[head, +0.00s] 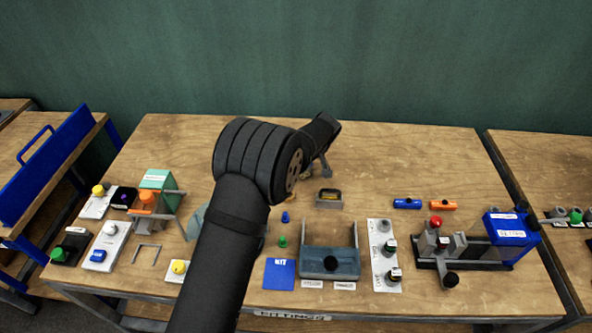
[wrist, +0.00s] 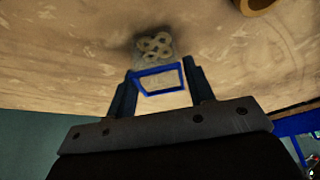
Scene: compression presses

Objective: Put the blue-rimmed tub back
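The blue-rimmed tub (wrist: 159,92) shows in the wrist view as a blue four-sided rim between the two fingers of my gripper (wrist: 160,82). Both fingers meet the rim's sides, and the tub looks gripped. A cluster of pale rings (wrist: 155,47) shows just beyond the rim over a dark shadow. I cannot tell whether the rings are inside the tub or on the table. In the head view my gripper (head: 324,170) is low over the back middle of the table, mostly hidden by my arm. The tub cannot be made out there.
A yellow-and-grey block (head: 329,198) stands near my gripper. A grey U-shaped fixture (head: 330,262), a blue mat (head: 279,274) and a white panel with knobs (head: 383,255) are in front. A press with a blue box (head: 510,240) stands right. The table's back right is clear.

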